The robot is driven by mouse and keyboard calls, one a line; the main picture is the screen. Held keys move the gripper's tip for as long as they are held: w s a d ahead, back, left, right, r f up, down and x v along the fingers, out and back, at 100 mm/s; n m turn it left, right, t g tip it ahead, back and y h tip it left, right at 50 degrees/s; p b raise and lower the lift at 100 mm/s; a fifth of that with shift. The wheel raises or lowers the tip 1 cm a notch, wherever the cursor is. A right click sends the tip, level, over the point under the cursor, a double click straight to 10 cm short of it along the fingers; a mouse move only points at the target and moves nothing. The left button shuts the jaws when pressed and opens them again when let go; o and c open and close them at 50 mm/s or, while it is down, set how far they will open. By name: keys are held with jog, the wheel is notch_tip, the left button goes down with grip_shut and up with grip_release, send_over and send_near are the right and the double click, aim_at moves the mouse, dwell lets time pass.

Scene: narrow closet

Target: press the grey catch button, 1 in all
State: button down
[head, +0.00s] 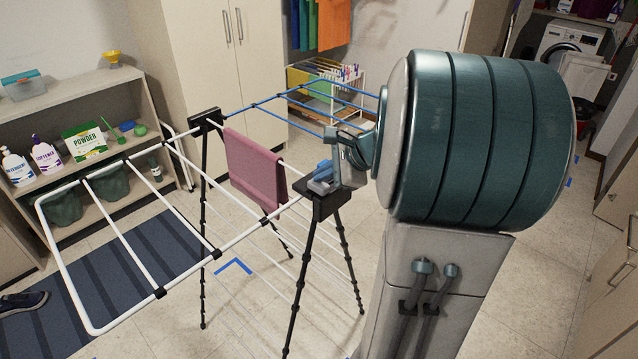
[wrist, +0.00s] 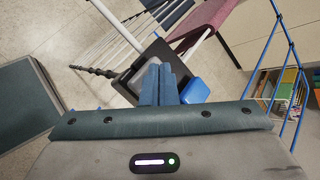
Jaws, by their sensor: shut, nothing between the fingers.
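The drying rack (head: 130,165) stands open with a white wing folded out to the left and a blue-railed wing at the back. Its near black hub (head: 330,204) sits on top of black legs and also shows in the wrist view (wrist: 124,82). A bright blue part (head: 324,166) is at this hub, and it shows beside my fingers in the wrist view (wrist: 195,91). My gripper (wrist: 160,70) is shut and empty, its fingertips over the hub; I cannot tell whether they touch it. I cannot make out the grey catch button; my fingers may hide it.
A pink towel (head: 254,165) hangs on the rack. The far black hub (head: 205,120) stands left of it. A shelf (head: 95,85) with laundry bottles is at left, above a striped dark mat (head: 130,285). Tall cabinets (head: 215,55) stand behind. Tiled floor lies open around the rack.

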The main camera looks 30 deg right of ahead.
aim_at(324, 184)
jog(key=shift+f+b, duration=0.65)
jog(key=shift+f, duration=0.15)
dwell(0.4)
jog(key=shift+r, duration=0.1)
jog(key=shift+r+p, duration=1.1)
jog(key=shift+r, duration=0.15)
notch_tip(324, 184, up, 5)
jog(key=p, duration=0.4)
dwell(0.5)
